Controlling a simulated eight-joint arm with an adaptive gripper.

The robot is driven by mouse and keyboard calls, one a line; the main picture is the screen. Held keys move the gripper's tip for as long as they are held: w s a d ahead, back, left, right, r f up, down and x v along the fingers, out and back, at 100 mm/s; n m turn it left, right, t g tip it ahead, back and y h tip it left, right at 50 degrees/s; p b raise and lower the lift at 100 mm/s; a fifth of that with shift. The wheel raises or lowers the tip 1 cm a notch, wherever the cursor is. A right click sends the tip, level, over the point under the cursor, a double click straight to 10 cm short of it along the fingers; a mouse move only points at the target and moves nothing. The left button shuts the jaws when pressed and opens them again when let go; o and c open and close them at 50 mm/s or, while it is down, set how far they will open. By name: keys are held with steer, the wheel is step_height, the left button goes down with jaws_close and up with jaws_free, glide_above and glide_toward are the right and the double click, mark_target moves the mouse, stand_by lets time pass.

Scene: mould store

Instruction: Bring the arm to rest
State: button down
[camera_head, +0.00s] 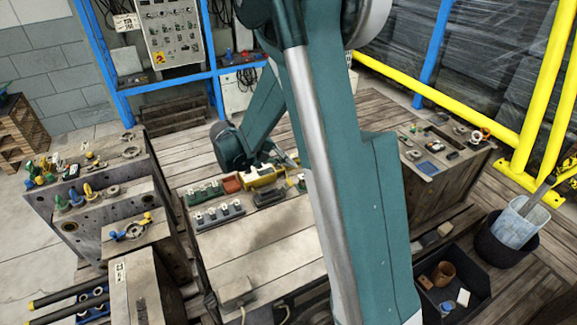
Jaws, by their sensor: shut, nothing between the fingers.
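My arm fills the middle of the head view as a large teal link with a silver tube. Behind it, a second teal part of mine slopes down left to a dark round joint. My gripper (284,159) appears small and dark beyond that joint, close to the yellow block on the middle bench. It is shut with nothing in it. Its fingertips are hard to make out, and I cannot tell whether they touch anything.
The middle wooden bench (262,262) holds grey socket blocks (219,214) and a yellow block (262,176). Mould blocks (105,185) stand left, another bench (440,185) right. A black bin (452,282) and bucket (518,222) stand lower right. Yellow rails (440,100) bound the right.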

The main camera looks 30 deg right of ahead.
steer(key=shift+r, duration=0.4)
stand_by(0.3)
